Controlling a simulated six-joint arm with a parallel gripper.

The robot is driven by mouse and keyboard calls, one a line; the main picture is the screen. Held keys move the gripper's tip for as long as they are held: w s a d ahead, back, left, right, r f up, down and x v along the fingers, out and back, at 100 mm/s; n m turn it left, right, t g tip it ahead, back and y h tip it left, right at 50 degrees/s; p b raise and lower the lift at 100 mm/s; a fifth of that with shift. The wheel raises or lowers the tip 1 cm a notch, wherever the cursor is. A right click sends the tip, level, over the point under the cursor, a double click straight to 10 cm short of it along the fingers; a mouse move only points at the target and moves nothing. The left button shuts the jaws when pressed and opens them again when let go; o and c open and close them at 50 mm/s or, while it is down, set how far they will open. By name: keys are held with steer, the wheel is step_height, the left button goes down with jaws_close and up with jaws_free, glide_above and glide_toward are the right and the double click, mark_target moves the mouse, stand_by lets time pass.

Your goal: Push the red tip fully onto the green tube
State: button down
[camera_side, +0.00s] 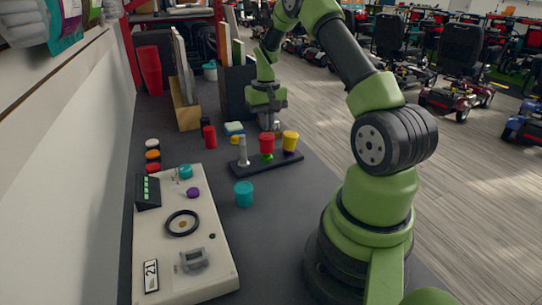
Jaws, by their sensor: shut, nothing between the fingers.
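The red tip (267,139) is a small red cup-like piece. It sits upright on top of the green tube (267,156), of which only a short green part shows beneath it. The tube stands on a dark flat base (263,166), between a grey post and a yellow cup. My gripper (267,128) is shut and empty, pointing down just above the red tip. I cannot tell whether its fingertips touch the tip, or how far the tip is down on the tube.
On the base stand a grey post (243,151) and a yellow cup (290,141). A teal cup (244,194) stands in front. A white control panel (182,240) lies at left. A red cylinder (209,136) and dark bin (237,92) are behind. Bare table lies right of the teal cup.

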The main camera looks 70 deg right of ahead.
mark_target(267, 136)
steer(key=shift+f, duration=1.65)
stand_by(0.4)
steer(key=shift+r, duration=4.35)
steer(key=a+r+n+t, duration=0.2)
steer(key=a+r+t, duration=0.1)
steer(key=a+r, duration=1.1)
steer(key=s+a+r+n+t+y, duration=0.1)
steer(key=s+a+n+t+y, duration=0.1)
steer(key=s+a, duration=1.1)
steer(key=shift+s+a+n+t, duration=0.2)
steer(key=shift+a+n+t, duration=0.4)
steer(key=shift+t, duration=0.5)
